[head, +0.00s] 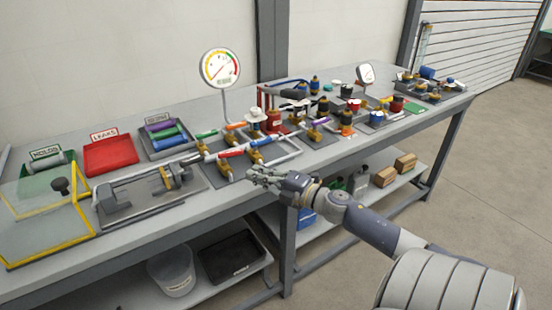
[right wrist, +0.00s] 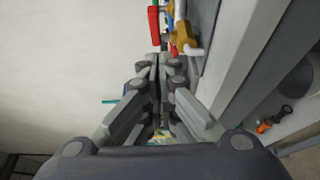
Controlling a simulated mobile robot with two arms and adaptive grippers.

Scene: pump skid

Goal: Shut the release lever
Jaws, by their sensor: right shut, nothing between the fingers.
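No part is marked as the release lever, and I cannot tell which handle it is. A vise-like grey fixture (head: 140,192) stands on the bench at the left. Pipes with brass valves carry a red handle (head: 231,153), a blue handle (head: 262,142) and a green handle (head: 206,134). My right gripper (head: 253,175) is at the bench's front edge, just in front of these valves, shut and empty. In the right wrist view its closed fingers (right wrist: 164,64) point toward a brass valve (right wrist: 184,38) and a red handle (right wrist: 154,25), apart from them. My left gripper is not in view.
A yellow-framed clear guard (head: 45,235) is at the far left. A red tray (head: 110,155) and a dial gauge (head: 220,68) stand behind. More valves crowd the bench to the right. A bucket (head: 172,272) and black tray (head: 232,257) are on the lower shelf.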

